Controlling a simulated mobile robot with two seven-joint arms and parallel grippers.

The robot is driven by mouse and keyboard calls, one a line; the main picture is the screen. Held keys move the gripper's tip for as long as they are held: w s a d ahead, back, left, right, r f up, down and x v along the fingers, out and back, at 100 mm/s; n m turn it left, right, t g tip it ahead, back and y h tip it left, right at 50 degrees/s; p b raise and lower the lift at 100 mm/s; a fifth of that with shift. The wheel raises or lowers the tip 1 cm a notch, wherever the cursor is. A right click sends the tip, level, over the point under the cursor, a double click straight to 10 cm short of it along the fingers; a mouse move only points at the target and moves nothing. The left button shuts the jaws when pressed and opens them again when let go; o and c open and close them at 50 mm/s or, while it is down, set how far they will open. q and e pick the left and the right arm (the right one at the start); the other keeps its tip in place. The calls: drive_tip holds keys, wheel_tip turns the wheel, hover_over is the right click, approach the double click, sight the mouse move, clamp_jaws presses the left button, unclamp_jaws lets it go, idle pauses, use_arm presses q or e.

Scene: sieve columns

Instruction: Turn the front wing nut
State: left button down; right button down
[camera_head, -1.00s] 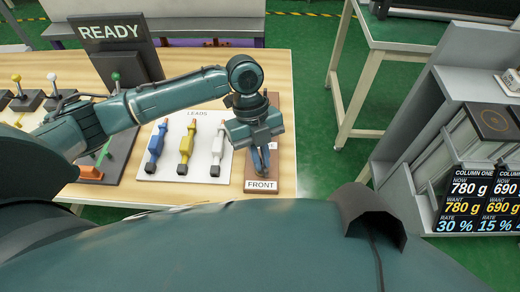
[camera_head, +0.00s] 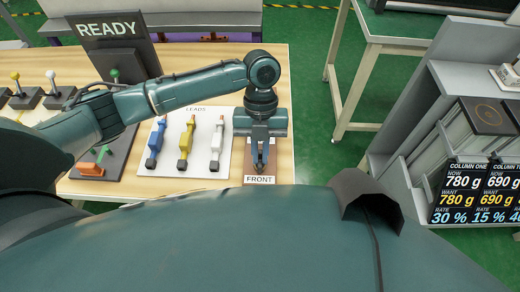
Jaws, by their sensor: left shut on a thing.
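The brown board with the FRONT label (camera_head: 259,180) lies near the right end of the wooden table. My left gripper (camera_head: 260,165) points down over this board, just behind the label, and its fingers are shut. The front wing nut is hidden by the gripper and its fingers; the fingers are closed at its place on the board. My right gripper is not in view.
Left of the board lies a white LEADS panel (camera_head: 207,168) with blue, yellow and white leads. A dark READY sign (camera_head: 113,40) stands behind it. Small levers stand at the left. A column display (camera_head: 470,195) is at the right.

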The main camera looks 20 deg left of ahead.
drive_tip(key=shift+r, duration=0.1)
use_arm(q)
drive_tip(key=c, duration=1.5)
unclamp_jaws()
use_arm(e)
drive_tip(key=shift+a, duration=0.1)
use_arm(q)
drive_tip(key=v, duration=1.3)
drive_tip(key=shift+r+b, duration=0.1)
drive_tip(key=shift+b, duration=0.2)
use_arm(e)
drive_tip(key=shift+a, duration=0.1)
use_arm(q)
drive_tip(key=shift+s, duration=0.15)
